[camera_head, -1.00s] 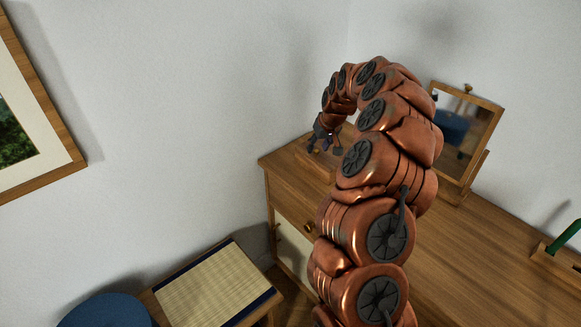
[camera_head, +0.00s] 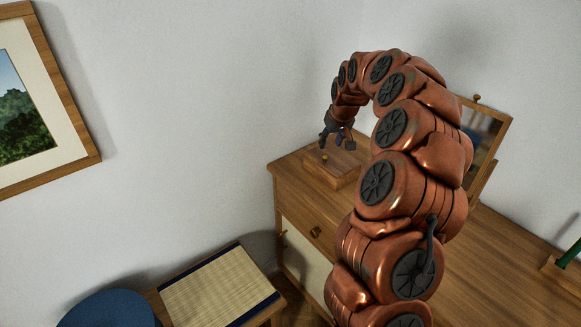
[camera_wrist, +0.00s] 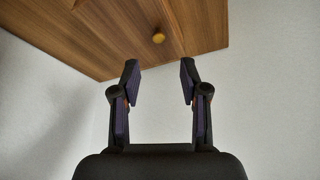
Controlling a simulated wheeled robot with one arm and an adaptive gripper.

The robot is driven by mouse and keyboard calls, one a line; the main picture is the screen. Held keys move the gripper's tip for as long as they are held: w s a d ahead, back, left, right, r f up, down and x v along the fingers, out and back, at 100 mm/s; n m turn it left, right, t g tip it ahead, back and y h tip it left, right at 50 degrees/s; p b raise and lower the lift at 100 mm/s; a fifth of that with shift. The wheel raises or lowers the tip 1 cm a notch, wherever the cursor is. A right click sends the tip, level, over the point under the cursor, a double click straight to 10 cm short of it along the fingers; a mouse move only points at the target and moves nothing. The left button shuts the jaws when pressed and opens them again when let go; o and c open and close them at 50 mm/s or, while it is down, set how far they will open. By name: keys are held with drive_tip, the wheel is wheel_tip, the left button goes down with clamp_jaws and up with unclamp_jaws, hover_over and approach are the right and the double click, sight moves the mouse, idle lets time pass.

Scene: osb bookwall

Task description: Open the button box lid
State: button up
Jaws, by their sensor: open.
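The button box (camera_head: 335,175) is a low brown wooden box on the far left corner of the dresser top. Its lid looks closed, with a small yellowish knob (camera_head: 323,157) on top. In the wrist view the knob (camera_wrist: 158,38) shows just beyond my fingertips, roughly centred between them, on brown wood. My gripper (camera_head: 336,143) hangs from my curved arm a little above the box, apart from the knob. In the wrist view my gripper (camera_wrist: 160,66) has its two fingers spread with nothing between them. Part of the box's right side is hidden by my arm.
The dresser (camera_head: 510,250) has a framed mirror (camera_head: 492,122) at the back and a green object (camera_head: 570,254) at the right. White walls stand close behind the box. A woven-topped stool (camera_head: 215,287) and a blue round seat (camera_head: 108,310) are at lower left.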

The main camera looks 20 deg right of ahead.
drive_tip(key=s+a+r+n+g+y, duration=0.1)
drive_tip(key=s+a+r, duration=0.1)
drive_tip(key=s+a, duration=0.3)
drive_tip(key=s+a+r+n+g, duration=0.1)
drive_tip(key=s+a+r, duration=0.2)
drive_tip(key=a, duration=1.1)
drive_tip(key=shift+s+r+y, duration=0.35)
drive_tip(key=shift+s+y, duration=0.05)
drive_tip(key=shift+s, duration=1.4)
drive_tip(key=shift+a, duration=0.15)
